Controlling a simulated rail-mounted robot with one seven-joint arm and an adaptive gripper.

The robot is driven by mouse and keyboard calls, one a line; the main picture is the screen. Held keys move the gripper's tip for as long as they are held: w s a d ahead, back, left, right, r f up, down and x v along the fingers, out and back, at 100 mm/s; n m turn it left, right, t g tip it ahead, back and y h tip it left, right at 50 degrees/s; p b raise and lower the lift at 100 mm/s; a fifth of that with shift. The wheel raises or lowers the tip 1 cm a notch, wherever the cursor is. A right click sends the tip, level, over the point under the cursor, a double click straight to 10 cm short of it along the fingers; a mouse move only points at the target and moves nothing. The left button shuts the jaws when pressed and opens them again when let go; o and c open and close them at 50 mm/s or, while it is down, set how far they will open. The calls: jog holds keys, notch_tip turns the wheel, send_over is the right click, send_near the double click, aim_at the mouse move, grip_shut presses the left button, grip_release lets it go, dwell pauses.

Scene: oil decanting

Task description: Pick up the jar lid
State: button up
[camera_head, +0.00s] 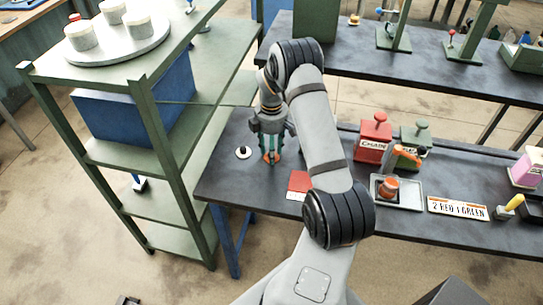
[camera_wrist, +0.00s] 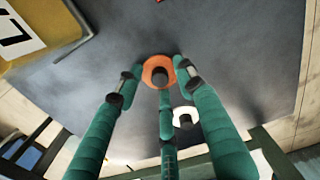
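An orange disc with a dark round knob, which looks like the jar lid (camera_wrist: 149,77), lies on the dark workbench in the wrist view. In the head view its orange edge (camera_head: 271,158) shows under my fingertips at the bench's left end. My gripper (camera_wrist: 157,74) has green fingers, spread on either side of the lid with gaps to the knob. It points down over the lid in the head view (camera_head: 271,152). I cannot tell whether any fingertip touches the lid. An orange-brown jar (camera_head: 389,188) stands on a grey tray (camera_head: 409,205) to the right.
A white disc with a black knob (camera_head: 243,152) lies close left of my gripper; the wrist view shows it too (camera_wrist: 185,117). A red card (camera_head: 299,182), red canister (camera_head: 373,140) and green canister (camera_head: 414,141) are rightward. A green shelf (camera_head: 150,125) stands at the left.

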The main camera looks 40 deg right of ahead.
jog(key=shift+c, duration=1.2)
grip_shut()
